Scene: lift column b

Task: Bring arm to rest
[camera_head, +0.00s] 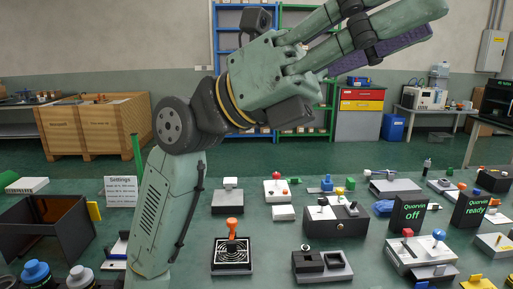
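My arm (170,205) rises from the lower left of the head view and bends to the right at a dark round joint. My gripper (372,22) is at the upper right, high above the table, with its green fingers pointing right and up. The top edge of the picture cuts off part of it. A dark purple, speckled bar (385,50) shows along the underside of the fingers. I cannot tell whether it is held or is part of something behind. The finger gap is not clear to see.
The green table (275,250) bears a joystick box (231,255), a two-well grey block (322,265), a black open box (50,230), a settings sign (121,191) and "Quorvin" signs (408,212). Wooden crates (95,125) and shelves stand behind. The gripper is clear of the tabletop.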

